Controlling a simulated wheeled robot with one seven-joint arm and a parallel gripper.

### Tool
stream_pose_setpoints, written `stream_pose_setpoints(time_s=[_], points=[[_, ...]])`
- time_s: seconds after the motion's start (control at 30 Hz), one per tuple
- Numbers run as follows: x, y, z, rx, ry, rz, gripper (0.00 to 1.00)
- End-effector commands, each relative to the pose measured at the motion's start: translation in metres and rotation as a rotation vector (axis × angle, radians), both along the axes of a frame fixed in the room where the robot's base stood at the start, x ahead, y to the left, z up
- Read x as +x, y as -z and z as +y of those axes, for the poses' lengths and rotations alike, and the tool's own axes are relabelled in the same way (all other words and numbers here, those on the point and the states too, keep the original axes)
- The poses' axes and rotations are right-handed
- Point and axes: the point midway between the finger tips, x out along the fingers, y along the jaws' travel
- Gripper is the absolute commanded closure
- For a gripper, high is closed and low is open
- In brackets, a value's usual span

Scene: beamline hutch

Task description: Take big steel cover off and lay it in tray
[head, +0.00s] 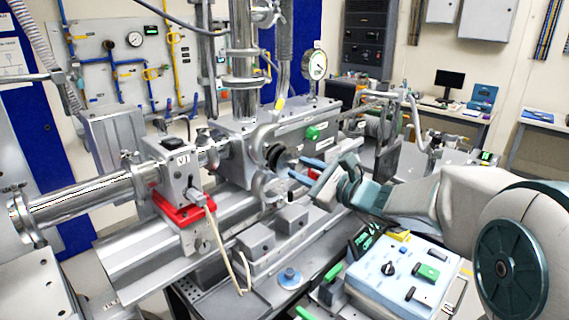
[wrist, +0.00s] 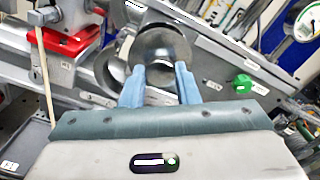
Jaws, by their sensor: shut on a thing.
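The big steel cover (wrist: 170,45) is a round, shiny grey disc, seen near the top middle of the wrist view. In the head view it shows as a small grey disc (head: 284,160) by a dark ring at the front of the steel chamber (head: 240,150). My gripper (head: 301,170) has blue fingers. In the wrist view its fingertips (wrist: 160,72) are at the lower part of the disc, shut on it. I cannot tell whether the cover still touches the port. A shallow dark grey tray (wrist: 36,140) with a white label is partly visible at the wrist view's lower left.
A valve block on a red base (head: 185,205) stands left of the chamber. A green knob (head: 313,132) and a dial gauge (head: 315,65) are close by. A pale control box (head: 400,272) sits below my arm. Grey blocks (head: 257,238) lie on the bench below.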

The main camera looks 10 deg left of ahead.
Motion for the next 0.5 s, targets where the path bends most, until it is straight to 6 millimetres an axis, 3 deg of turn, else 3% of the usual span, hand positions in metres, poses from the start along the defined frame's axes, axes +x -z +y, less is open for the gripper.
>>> stream_pose_setpoints(time_s=[0.5], points=[[-0.009, 0.0, -0.012, 0.0, 0.001, -0.003, 0.99]])
